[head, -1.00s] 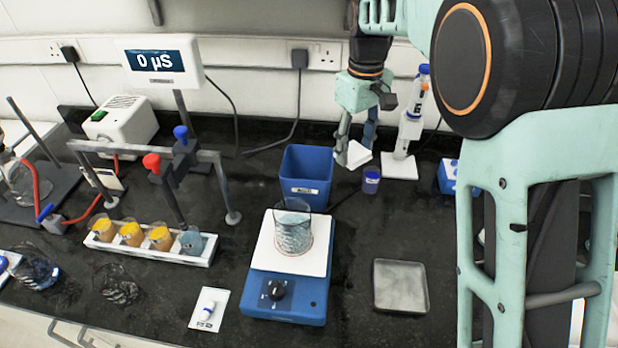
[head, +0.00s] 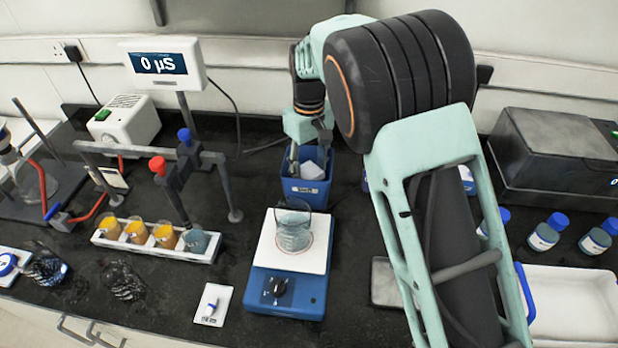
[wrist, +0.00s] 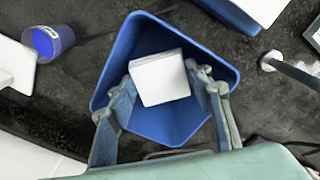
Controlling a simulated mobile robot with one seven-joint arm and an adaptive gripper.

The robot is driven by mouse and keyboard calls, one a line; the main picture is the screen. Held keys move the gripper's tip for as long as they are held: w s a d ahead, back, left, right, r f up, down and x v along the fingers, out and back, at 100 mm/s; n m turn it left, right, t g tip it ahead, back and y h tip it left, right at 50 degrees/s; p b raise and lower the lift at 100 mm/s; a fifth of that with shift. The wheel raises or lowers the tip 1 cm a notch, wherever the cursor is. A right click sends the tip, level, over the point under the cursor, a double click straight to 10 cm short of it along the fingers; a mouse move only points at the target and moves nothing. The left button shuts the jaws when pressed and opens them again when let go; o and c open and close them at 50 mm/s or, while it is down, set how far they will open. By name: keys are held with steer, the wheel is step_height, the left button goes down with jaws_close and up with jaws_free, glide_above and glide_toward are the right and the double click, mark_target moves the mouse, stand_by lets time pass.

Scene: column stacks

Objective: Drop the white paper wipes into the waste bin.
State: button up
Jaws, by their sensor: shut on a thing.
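The white paper wipes (wrist: 160,78) form a square white stack, held between the two fingers of my gripper (wrist: 165,98) in the wrist view. The blue waste bin (wrist: 112,68) is directly behind and around them in that view. In the head view my gripper (head: 308,165) is over the mouth of the waste bin (head: 305,190), with the white wipes (head: 312,170) at rim level. My fingers are shut on the wipes. How deep the wipes sit relative to the rim is hard to tell. The bin's floor is partly hidden by the wipes.
A blue stirrer (head: 283,291) with a glass beaker (head: 293,229) stands in front of the bin. A metal stand frame (head: 215,158) is to its left. In the wrist view a blue-capped vial (wrist: 50,42) lies left of the bin.

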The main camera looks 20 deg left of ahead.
mark_target(309, 172)
step_height(309, 172, down, 4)
steer(key=shift+f, duration=0.1)
steer(key=shift+f, duration=0.6)
steer(key=o, duration=1.1)
steer(key=shift+r, duration=0.1)
step_height(309, 172, up, 13)
steer(key=shift+r+b, duration=0.1)
steer(key=shift+b, duration=0.2)
